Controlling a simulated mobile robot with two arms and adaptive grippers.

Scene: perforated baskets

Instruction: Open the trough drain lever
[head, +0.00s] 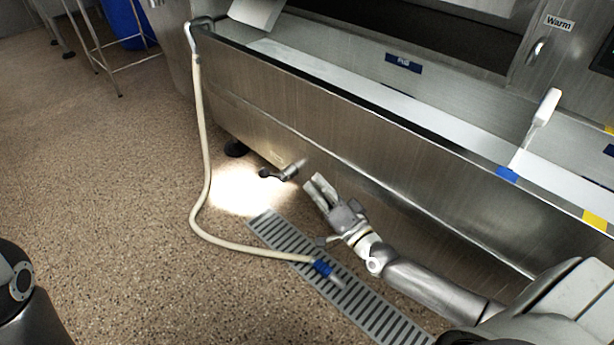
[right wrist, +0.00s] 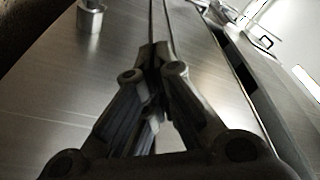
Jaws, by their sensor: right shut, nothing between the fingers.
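The trough (head: 330,130) is a long stainless steel basin running from the upper left to the right in the head view. Its drain lever (head: 272,174) has a dark handle and joins a short metal outlet (head: 291,170) low on the trough's front. My right gripper (head: 318,184) is shut and empty, just right of the outlet and apart from it. In the right wrist view the closed fingers (right wrist: 155,55) point up the picture along the steel front. A metal cylinder (right wrist: 90,15), probably the outlet, shows at the upper left there. My left gripper is out of view.
A pale hose (head: 202,150) hangs from the trough's left end and lies across the floor to a blue fitting (head: 322,268). A slotted floor drain (head: 350,300) runs under my right arm. A white-handled brush (head: 545,108) stands in the trough.

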